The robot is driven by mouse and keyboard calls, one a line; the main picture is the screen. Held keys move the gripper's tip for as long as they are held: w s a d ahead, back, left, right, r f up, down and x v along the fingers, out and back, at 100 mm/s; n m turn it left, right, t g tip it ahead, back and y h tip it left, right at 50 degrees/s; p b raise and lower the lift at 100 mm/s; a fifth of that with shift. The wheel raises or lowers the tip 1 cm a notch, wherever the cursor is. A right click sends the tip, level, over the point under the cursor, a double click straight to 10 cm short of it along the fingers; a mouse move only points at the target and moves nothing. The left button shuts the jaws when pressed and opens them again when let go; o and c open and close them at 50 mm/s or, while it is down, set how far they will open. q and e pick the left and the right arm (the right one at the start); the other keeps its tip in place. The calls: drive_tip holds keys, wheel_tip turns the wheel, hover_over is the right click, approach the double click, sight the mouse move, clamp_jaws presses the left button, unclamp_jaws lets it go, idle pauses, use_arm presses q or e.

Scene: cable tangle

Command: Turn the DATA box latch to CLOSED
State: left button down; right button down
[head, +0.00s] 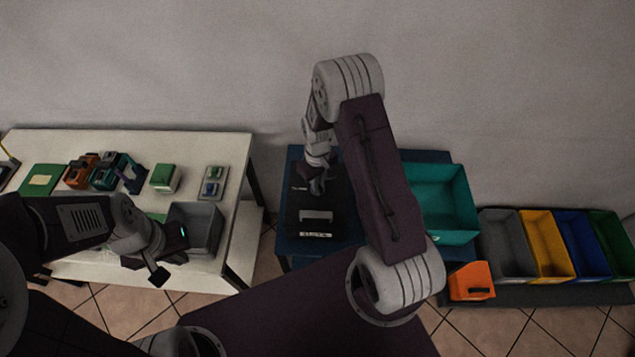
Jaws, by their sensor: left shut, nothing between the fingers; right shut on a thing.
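The DATA box (322,228) is black and sits on the dark blue table in the middle of the head view. It has a pale grey slot-like panel and a small label on its near side, too small to read surely. My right gripper (318,188) reaches down onto the far part of the box and is shut on the latch, which the fingers mostly hide. I cannot tell the latch's angle. My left gripper (160,276) is shut and empty, in front of the white table's near edge.
The white table (130,142) at left holds a grey bin (218,228), a green block (165,177) and several small devices. Right of the DATA box stand a teal bin (447,235) and an orange box (470,283). Grey, yellow, blue and green bins line the far right.

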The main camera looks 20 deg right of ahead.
drive_tip(key=n, duration=0.5)
drive_tip(key=shift+n, duration=2.4)
drive_tip(key=c, duration=1.5)
unclamp_jaws()
drive_tip(key=shift+r, duration=0.15)
wheel_tip(320, 180, up, 9)
drive_tip(key=shift+f+b, duration=0.1)
drive_tip(key=shift+b, duration=0.75)
